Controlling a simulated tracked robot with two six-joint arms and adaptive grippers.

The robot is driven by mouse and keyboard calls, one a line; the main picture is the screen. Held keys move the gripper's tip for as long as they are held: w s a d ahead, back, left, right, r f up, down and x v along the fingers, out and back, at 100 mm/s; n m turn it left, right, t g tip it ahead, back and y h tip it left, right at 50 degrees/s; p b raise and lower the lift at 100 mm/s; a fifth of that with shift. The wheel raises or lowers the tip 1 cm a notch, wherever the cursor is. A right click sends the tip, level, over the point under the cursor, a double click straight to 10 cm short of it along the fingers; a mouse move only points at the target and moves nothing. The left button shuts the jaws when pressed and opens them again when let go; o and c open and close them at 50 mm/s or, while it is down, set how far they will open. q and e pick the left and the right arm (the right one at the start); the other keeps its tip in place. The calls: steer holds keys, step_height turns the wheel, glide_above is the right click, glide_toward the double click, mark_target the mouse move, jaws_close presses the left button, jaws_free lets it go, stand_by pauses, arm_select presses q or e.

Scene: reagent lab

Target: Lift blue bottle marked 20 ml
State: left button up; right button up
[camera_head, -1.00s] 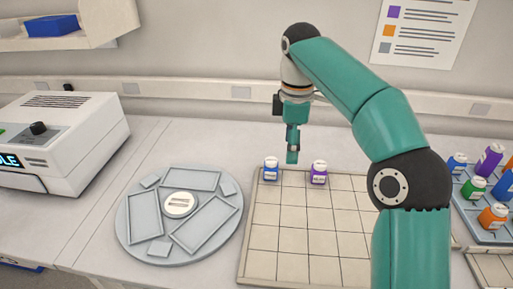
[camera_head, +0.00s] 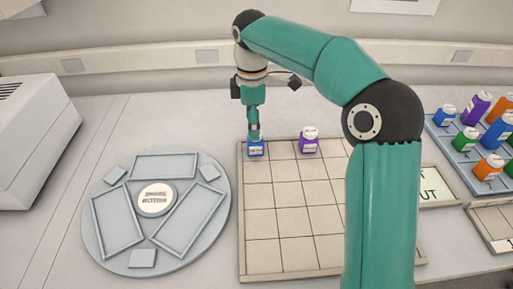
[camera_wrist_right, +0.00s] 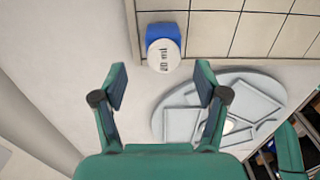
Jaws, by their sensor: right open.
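The blue bottle (camera_head: 255,149) stands at the back left corner of the tiled grid tray (camera_head: 242,215). In the right wrist view the blue bottle (camera_wrist_right: 160,36) shows its white cap, marked 20 ml, beyond the fingertips. My right gripper (camera_head: 254,134) is pointing down just above and behind the bottle in the head view. In the right wrist view its two fingers (camera_wrist_right: 160,88) are spread wide with nothing between them. My left gripper is not in view.
A purple bottle (camera_head: 308,140) stands on the tray to the right. A round grey turntable (camera_head: 222,215) lies at left. A rack (camera_head: 447,152) of several colored bottles stands at right, near a sign marked OUT (camera_head: 432,190). A white machine (camera_head: 35,145) is far left.

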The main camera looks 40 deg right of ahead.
mark_target(255, 143)
step_height(255, 143, down, 2)
steer(key=shift+s, duration=0.1)
steer(key=f, duration=0.4)
steer(key=shift+s+d+b, duration=0.1)
steer(key=shift+s+b, duration=0.25)
steer(key=shift+b, duration=0.05)
steer(key=shift+f, duration=0.45)
steer(key=c, duration=1.2)
steer(key=shift+r, duration=0.1)
